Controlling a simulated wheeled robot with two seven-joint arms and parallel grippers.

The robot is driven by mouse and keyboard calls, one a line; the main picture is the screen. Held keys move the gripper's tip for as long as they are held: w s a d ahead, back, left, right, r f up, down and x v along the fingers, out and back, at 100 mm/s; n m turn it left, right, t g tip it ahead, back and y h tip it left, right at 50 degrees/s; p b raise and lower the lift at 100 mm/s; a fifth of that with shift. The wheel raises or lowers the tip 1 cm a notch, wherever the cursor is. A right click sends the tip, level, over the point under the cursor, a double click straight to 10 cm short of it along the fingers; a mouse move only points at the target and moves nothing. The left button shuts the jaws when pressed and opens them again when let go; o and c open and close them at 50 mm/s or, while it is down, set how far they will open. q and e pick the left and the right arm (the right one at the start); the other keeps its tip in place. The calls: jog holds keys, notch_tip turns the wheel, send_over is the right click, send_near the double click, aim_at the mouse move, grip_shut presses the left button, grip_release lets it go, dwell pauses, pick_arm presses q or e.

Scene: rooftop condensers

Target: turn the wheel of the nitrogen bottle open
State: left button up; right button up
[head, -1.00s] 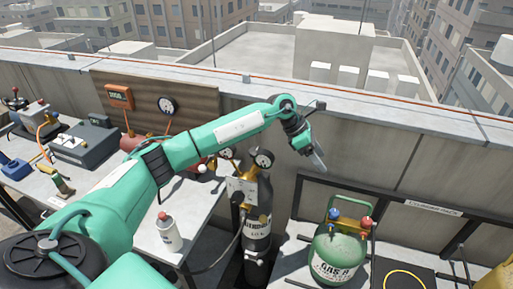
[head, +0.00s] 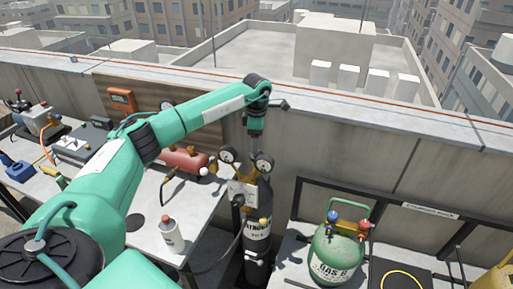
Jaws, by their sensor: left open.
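The nitrogen bottle (head: 258,238) is a dark upright cylinder with a white label, standing in the gap right of the work table. Two round gauges, the left gauge (head: 227,155) and the right gauge (head: 264,163), sit at its top with brass fittings and a pale plate (head: 243,188). My left gripper (head: 256,150) points down just above and behind the gauges, open and seen edge-on, with its tips partly hidden. I cannot make out the bottle's wheel; it is small or hidden behind the gauges and gripper. My right gripper is not in view.
A green gas cylinder (head: 336,255) with red and blue valves stands on the right. A white spray can (head: 171,235) and a red tank (head: 183,161) are on the table (head: 200,215). The parapet wall (head: 360,150) runs behind.

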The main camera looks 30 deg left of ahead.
pick_arm(q)
notch_tip(320, 180, down, 5)
jog(key=shift+r+p, duration=0.1)
jog(key=shift+p, duration=0.55)
jog(key=shift+f, duration=0.35)
jog(key=c, duration=1)
